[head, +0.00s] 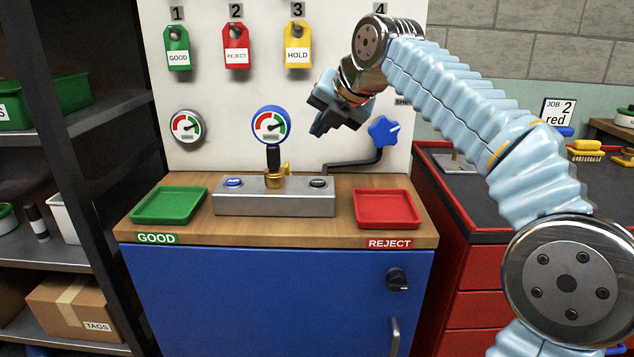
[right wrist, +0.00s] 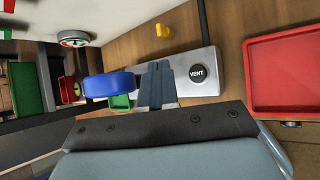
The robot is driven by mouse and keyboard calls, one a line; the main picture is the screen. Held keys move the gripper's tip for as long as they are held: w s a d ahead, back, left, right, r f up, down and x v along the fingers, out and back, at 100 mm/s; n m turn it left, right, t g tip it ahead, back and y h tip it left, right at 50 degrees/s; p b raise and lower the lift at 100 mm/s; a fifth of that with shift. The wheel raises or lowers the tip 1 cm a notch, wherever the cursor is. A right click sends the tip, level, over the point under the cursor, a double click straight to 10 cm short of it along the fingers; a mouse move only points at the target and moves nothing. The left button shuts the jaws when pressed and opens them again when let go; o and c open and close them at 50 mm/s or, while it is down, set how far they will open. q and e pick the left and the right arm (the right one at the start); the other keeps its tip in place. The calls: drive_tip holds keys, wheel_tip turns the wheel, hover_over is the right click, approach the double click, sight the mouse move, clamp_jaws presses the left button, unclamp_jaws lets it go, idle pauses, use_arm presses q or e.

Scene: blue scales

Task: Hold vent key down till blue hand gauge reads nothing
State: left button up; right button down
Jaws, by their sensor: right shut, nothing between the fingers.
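The blue hand gauge (head: 271,125) stands upright on a brass fitting (head: 277,177) on the grey metal block (head: 275,204). Its dial has red and green bands; the needle is too small to read exactly. The vent key (head: 318,183) is the black round button at the block's right end. It also shows, lettered VENT, in the right wrist view (right wrist: 197,73). My right gripper (head: 321,129) is shut and empty, above the block and apart from the key. In the right wrist view its fingers (right wrist: 157,82) lie between the gauge's blue rim (right wrist: 109,84) and the key.
A blue button (head: 233,182) is at the block's left end. A green tray (head: 169,205) lies left and a red tray (head: 387,209) right. A blue star knob (head: 383,132) on a bent black arm stands close behind, right of my gripper. A second gauge (head: 187,127) hangs on the panel.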

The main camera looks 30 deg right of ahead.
drive_tip(key=b, duration=0.5)
hover_over(321, 183)
wheel_tip(321, 183, down, 6)
drive_tip(key=shift+r, duration=0.15)
drive_tip(key=shift+s+f+b, duration=0.1)
drive_tip(key=shift+f+b, duration=0.55)
drive_tip(key=shift+f, duration=0.3)
drive_tip(key=shift+f, duration=0.1)
idle(0.7)
drive_tip(key=shift+f+b, duration=0.3)
drive_tip(key=shift+b, duration=0.05)
drive_tip(key=shift+f+b, duration=0.4)
idle(0.5)
drive_tip(key=shift+r, duration=0.15)
idle(1.5)
drive_tip(key=shift+r+p, duration=0.7)
drive_tip(key=shift+p, duration=0.15)
drive_tip(key=shift+r, duration=0.1)
